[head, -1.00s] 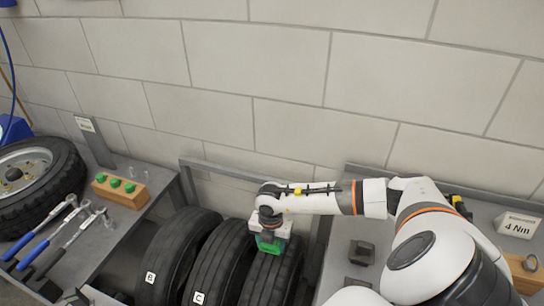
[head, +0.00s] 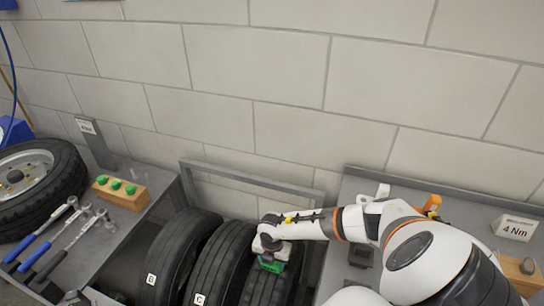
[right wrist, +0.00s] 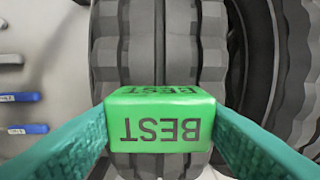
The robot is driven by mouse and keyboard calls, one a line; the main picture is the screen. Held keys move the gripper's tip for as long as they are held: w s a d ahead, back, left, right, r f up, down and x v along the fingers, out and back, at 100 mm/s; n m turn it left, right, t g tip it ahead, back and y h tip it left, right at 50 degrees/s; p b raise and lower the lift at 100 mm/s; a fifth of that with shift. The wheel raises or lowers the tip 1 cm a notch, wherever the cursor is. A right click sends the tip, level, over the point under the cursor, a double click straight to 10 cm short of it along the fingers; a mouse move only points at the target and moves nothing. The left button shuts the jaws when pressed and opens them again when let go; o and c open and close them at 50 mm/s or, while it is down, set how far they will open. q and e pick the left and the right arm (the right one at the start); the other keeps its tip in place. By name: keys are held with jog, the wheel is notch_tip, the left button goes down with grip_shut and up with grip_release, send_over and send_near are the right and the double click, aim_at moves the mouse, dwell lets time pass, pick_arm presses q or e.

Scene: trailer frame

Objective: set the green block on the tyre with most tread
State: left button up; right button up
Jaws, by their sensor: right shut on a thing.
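The green block (head: 271,264), marked BEST, is held between the fingers of my right gripper (head: 272,257). It also shows in the right wrist view (right wrist: 160,120), with the gripper shut on it. The block is over the tread of the rightmost tyre (head: 258,288) in the rack; I cannot tell whether it touches. That tyre's chunky tread (right wrist: 205,50) fills the middle of the right wrist view. To its left stand tyre C (head: 215,265) and tyre B (head: 172,262), with their labels facing me. My left gripper is not clearly visible.
A left bench holds a wheel (head: 40,190), blue-handled tools (head: 45,240) and a wooden block with green knobs (head: 120,190). A grey rack rail (head: 250,180) runs behind the tyres. A right bench carries a 4 Nm sign (head: 516,228) and dark parts (head: 361,254).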

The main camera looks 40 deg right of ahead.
jog(key=shift+f, duration=0.1)
jog(key=o, duration=1)
jog(key=shift+r, duration=0.45)
notch_tip(320, 180, up, 12)
jog(key=b, duration=0.1)
jog(key=shift+f, duration=0.25)
jog(key=shift+f, duration=0.1)
